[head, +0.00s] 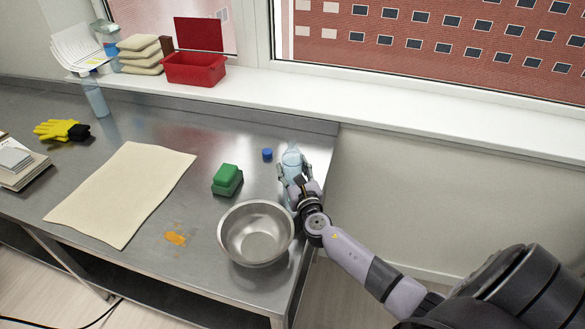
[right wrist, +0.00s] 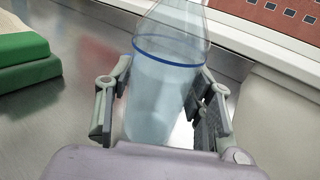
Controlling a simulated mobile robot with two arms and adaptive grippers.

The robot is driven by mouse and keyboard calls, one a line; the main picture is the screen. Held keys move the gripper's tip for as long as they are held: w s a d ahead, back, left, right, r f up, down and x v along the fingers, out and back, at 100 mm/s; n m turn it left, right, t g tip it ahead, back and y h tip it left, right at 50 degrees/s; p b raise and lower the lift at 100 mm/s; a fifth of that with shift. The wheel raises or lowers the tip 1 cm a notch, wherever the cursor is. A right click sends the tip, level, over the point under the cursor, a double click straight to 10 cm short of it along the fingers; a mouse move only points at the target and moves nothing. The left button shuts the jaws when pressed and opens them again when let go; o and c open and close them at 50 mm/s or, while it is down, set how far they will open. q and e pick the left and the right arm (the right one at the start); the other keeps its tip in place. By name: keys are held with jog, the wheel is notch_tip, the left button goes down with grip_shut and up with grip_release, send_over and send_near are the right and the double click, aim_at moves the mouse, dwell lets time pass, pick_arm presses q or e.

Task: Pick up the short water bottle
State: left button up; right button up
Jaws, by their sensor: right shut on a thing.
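A clear, pale blue water bottle (head: 291,160) stands near the right end of the steel table in the head view. My right gripper (head: 296,182) is around it, shut on its body. In the right wrist view the bottle (right wrist: 165,75) with a dark blue ring sits between the two fingers of the gripper (right wrist: 162,105). The gripper hides its lower part in the head view, so I cannot tell whether its base touches the table. A second, slim bottle (head: 95,98) stands at the back left of the table. My left gripper is not in view.
A metal bowl (head: 256,262) stands close to my right gripper. A green sponge-like block (head: 227,179) and a blue cap (head: 267,154) lie left of the bottle. A beige cloth (head: 122,195), orange spill (head: 176,238) and yellow gloves (head: 60,130) are further left. The window ledge is behind.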

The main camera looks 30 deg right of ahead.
aim_at(292, 142)
jog(key=shift+r, duration=0.15)
jog(key=shift+c, duration=0.4)
notch_tip(292, 142, up, 10)
jog(key=p, duration=0.5)
jog(key=shift+w, duration=0.1)
notch_tip(292, 142, up, 10)
jog(key=p, duration=0.1)
